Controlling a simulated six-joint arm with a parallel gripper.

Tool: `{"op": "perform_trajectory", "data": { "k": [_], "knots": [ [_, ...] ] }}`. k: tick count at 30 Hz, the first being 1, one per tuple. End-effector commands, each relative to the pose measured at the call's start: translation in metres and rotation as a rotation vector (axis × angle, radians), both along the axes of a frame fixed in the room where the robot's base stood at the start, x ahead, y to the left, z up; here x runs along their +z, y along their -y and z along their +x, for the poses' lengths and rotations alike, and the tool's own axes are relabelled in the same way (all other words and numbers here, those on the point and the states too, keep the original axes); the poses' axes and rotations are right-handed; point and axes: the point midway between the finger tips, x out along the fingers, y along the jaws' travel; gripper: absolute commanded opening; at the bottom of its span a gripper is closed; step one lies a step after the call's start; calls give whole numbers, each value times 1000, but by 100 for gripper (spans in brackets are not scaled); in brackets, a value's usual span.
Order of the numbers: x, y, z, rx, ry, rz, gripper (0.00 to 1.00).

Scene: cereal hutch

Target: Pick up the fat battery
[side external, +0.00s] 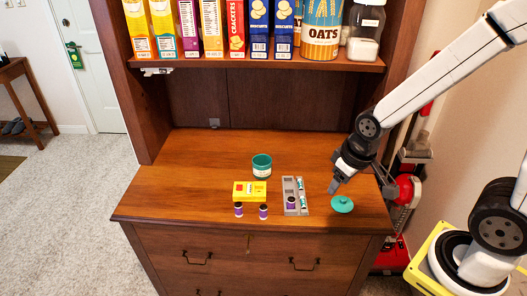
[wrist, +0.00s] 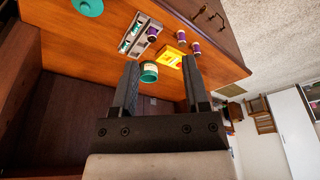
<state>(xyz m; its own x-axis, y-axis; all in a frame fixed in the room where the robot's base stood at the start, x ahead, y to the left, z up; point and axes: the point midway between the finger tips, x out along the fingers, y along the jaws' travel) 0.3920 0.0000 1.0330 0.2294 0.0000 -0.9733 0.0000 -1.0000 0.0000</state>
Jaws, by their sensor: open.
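Two short purple-and-dark batteries, a left one (side external: 238,210) and a right one (side external: 263,212), stand upright near the front edge of the wooden counter. They also show in the wrist view, one (wrist: 181,36) and the other (wrist: 196,48). A grey tray (side external: 288,181) to their right holds a purple battery (side external: 291,203) and teal-and-white batteries (side external: 301,185). I cannot tell for sure which battery is the fat one. My gripper (side external: 334,187) is open and empty above the counter, right of the tray. Its fingers (wrist: 160,68) frame no battery in the wrist view.
A yellow device (side external: 249,189) lies behind the standing batteries. A teal tub (side external: 261,166) stands farther back. A teal lid (side external: 342,204) lies close to my gripper. Cereal boxes and an oats canister (side external: 321,28) fill the shelf above. The counter's left side is clear.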

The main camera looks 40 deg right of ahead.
Motion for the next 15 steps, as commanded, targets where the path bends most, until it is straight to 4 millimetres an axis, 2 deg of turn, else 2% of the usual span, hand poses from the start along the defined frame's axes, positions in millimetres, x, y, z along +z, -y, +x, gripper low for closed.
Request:
{"op": "perform_trajectory", "data": {
  "k": [1, 3, 15],
  "knots": [
    [0, 0, 0, 0, 0, 0, 59],
    [0, 0, 0, 0, 0, 0, 79],
    [0, -1, 3, 8, 0, 1, 79]
  ]
}}
